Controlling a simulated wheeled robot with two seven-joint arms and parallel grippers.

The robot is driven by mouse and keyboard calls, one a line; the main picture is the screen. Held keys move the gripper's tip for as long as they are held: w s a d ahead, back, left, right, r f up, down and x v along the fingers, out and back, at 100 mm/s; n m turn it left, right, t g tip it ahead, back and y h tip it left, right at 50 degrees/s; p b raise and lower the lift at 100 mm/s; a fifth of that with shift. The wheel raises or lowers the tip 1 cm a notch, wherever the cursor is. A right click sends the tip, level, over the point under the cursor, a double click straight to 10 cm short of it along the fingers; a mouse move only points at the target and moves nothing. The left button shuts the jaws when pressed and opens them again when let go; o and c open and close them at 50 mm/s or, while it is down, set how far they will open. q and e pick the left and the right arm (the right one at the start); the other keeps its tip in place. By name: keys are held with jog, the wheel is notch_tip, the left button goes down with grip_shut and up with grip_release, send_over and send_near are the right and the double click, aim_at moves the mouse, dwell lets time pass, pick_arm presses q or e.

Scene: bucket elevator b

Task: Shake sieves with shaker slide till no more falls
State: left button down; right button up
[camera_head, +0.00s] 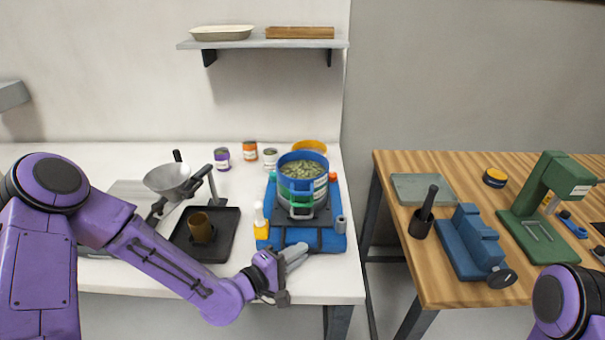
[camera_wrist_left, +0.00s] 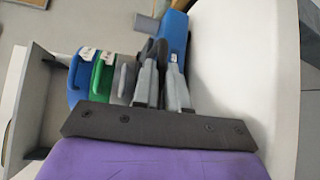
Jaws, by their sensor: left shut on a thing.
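The sieve stack (camera_head: 302,185) stands upright on the blue shaker slide (camera_head: 318,238) on the white table. Its blue top sieve holds greenish-brown grains; a green sieve and a grey one show below. Handles of the blue, green and grey sieves show in the left wrist view (camera_wrist_left: 103,72). My left gripper (camera_head: 298,254) is at the slide's front edge, below the sieves. Its fingers (camera_wrist_left: 162,62) are closed around a small dark grey part beside the blue slide, seemingly its handle. The inside of the lower sieves is hidden. My right gripper is out of frame; only part of that arm shows.
A black tray (camera_head: 180,243) with a brown cup (camera_head: 201,228) and a funnel on a stand (camera_head: 168,181) are left of the slide. A small yellow bottle (camera_head: 261,226) stands close by its left side. Several cans stand behind. A wooden table (camera_head: 440,284) is at right, across a gap.

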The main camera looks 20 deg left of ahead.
pick_arm(q)
jog(key=shift+w+a+f, duration=0.1)
jog(key=shift+w+a, duration=0.05)
jog(key=shift+w, duration=0.25)
